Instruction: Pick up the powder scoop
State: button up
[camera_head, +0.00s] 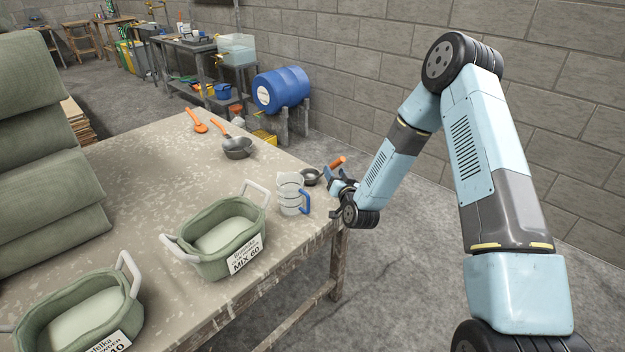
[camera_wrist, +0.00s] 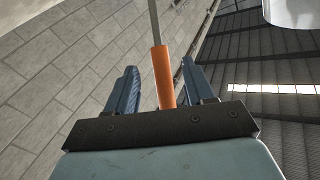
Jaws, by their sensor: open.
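A small dark scoop (camera_head: 311,178) with an orange handle (camera_head: 338,162) is at the table's right end, taken here as the powder scoop. Its handle points toward the upper right in the head view. My gripper (camera_head: 332,179) is right beside it, at the table edge. In the wrist view my gripper (camera_wrist: 159,67) is open, with blue fingers either side of the orange handle (camera_wrist: 162,75). A grey shaft runs up from that handle. I cannot tell whether either finger touches it. The bowl is not clear in the wrist view.
A clear jug with blue handle (camera_head: 292,194) stands close to the scoop. Green tubs (camera_head: 224,237) (camera_head: 80,312) stand in front on the table (camera_head: 130,205). A block wall rises behind.

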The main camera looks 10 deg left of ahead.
jog(key=x, duration=0.4)
jog(key=shift+a+f, duration=0.1)
grip_shut()
dwell(0.4)
